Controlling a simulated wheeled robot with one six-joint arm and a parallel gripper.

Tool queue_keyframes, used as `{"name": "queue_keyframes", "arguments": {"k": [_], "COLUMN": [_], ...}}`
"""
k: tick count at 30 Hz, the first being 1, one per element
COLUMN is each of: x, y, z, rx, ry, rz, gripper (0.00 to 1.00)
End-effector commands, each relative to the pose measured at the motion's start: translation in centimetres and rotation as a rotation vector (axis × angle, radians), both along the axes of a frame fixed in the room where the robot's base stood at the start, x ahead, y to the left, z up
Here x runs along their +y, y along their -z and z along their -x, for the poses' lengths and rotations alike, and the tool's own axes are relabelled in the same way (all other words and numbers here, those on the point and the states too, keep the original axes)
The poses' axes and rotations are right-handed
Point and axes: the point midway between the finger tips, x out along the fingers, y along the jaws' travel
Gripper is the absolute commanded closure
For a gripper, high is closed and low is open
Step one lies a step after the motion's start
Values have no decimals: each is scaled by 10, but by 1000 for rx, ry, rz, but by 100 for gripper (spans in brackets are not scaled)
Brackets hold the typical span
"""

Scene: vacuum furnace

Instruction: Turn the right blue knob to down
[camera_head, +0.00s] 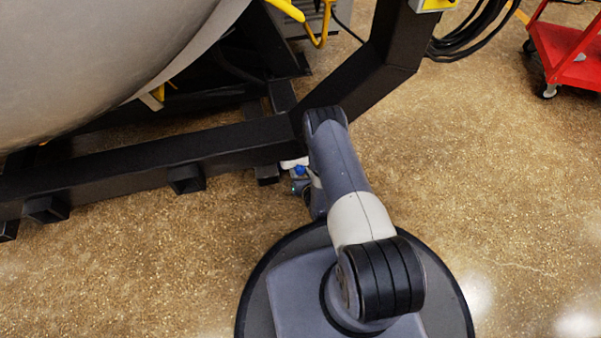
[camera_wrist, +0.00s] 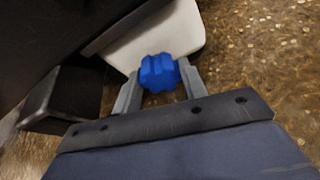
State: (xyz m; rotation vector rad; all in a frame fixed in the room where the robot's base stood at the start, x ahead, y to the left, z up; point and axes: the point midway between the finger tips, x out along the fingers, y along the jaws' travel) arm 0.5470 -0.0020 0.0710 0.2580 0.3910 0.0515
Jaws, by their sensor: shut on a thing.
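The blue knob (camera_wrist: 158,72) is lobed and sits against a white panel (camera_wrist: 150,35) in the wrist view. My gripper (camera_wrist: 158,85) has one finger on each side of the knob and is shut on it. In the head view the knob shows as a small blue spot (camera_head: 300,170) beside my arm, close to the black frame. My arm hides most of the panel and the gripper there. Only this one blue knob is in view, and I cannot read which way it is turned.
A black steel frame (camera_head: 150,160) runs under a large grey vessel (camera_head: 90,60), close to my arm. A red cart (camera_head: 570,50) and black cables (camera_head: 475,30) lie at the upper right. The speckled floor (camera_head: 490,170) at the right is clear.

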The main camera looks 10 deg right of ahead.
Motion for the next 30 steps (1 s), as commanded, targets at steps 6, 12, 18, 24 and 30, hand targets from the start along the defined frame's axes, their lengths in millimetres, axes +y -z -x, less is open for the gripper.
{"name": "queue_keyframes", "arguments": {"k": [6, 12, 18, 24, 30], "x": [0, 0, -1, -2, -3], "y": [0, 0, 0, 0, 1], "z": [0, 0, 0, 0, 0], "rx": [0, 0, 0, -2, -2], "ry": [0, 0, 1, 3, 2], "rz": [0, -13, -83, -227, -413], "gripper": [82, 82, 82, 82, 82]}}
